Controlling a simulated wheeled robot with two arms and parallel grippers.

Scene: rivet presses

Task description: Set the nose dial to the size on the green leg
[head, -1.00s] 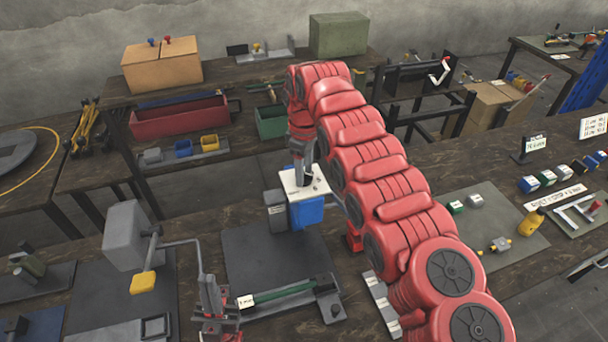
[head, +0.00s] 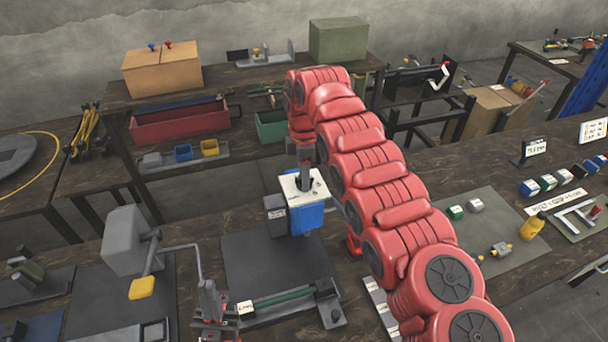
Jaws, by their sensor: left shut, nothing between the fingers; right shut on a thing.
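The green leg (head: 284,297) lies across a dark fixture on the near bench. A white size label (head: 245,308) is at its left end; its print is too small to read surely. Behind it stands a small blue and grey unit (head: 306,218) with a white top plate (head: 319,189), which seems to carry the nose dial. My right gripper (head: 305,184) points down onto this plate, shut on what appears to be the dial's knob. The gripper hides most of the knob and some markings. My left gripper (head: 208,292) is shut and empty, low, just left of the label.
A grey box (head: 124,240) with a bent rod and yellow pad (head: 142,288) stands left, its rod reaching close to my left gripper. A yellow bottle (head: 532,225) and small coloured blocks (head: 548,182) are on the right. The dark mat (head: 250,258) is partly clear.

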